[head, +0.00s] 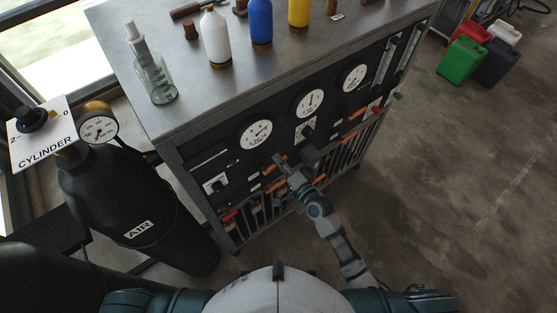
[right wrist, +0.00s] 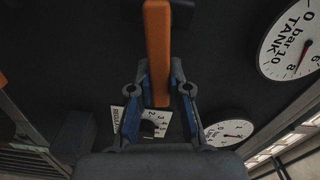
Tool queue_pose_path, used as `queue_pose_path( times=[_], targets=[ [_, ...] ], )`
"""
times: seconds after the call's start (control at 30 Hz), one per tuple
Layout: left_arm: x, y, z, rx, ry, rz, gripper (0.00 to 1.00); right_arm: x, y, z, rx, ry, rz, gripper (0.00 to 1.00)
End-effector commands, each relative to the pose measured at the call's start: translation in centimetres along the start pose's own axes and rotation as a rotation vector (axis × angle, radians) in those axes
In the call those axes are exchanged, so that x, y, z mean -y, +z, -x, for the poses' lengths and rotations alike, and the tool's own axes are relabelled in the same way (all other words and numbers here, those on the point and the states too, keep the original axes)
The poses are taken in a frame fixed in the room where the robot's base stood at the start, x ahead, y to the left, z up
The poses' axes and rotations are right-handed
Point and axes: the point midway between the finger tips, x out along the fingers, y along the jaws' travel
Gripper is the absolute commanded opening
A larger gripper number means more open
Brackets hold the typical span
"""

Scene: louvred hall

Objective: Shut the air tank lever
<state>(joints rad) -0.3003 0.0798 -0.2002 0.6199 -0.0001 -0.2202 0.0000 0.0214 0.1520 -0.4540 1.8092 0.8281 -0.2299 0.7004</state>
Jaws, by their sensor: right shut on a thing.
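My right gripper (head: 283,168) is at the dark front panel (head: 232,165) of the metal cabinet. In the right wrist view the gripper (right wrist: 160,72) is shut on an orange lever (right wrist: 157,35), which runs lengthwise between its two fingers. A gauge marked TANK, in bar (right wrist: 292,42), is right of the lever. A smaller gauge (right wrist: 229,133) and a REGULATOR dial (right wrist: 148,127) are also near the fingers. I cannot read a label for the lever itself. In the head view the gripper hides most of it. My left gripper is out of view.
A black cylinder labelled AIR (head: 160,205) stands left of the cabinet, with a gauge (head: 98,127) and a CYLINDER sign (head: 42,140). Bottles, including a white one (head: 216,38), stand on the cabinet top. Coloured canisters (head: 462,60) are far right. The right floor is clear.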

Motion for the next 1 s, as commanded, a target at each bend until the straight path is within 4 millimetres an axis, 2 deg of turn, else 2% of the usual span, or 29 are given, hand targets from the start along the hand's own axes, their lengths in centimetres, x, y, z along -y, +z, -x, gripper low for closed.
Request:
queue_pose_path(
  times=[0.1, 0.4, 0.93, 0.97, 1.0],
  targets=[
    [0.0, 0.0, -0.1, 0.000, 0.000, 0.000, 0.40, -0.9, 0.2, 0.1, 0.004, 0.010, -0.072, 0.00],
    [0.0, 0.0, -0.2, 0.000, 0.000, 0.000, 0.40, -1.5, 0.3, 0.1, 0.004, 0.010, -0.191, 0.00],
    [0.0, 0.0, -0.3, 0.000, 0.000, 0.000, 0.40, -1.7, 0.4, 0.1, 0.005, 0.011, -0.219, 0.00],
    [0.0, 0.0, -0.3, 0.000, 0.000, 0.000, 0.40, -1.8, 0.4, 0.1, 0.005, 0.012, -0.219, 0.24],
    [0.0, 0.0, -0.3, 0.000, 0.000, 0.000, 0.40, -1.7, 0.4, 0.1, 0.005, 0.011, -0.219, 0.34]
  ],
)
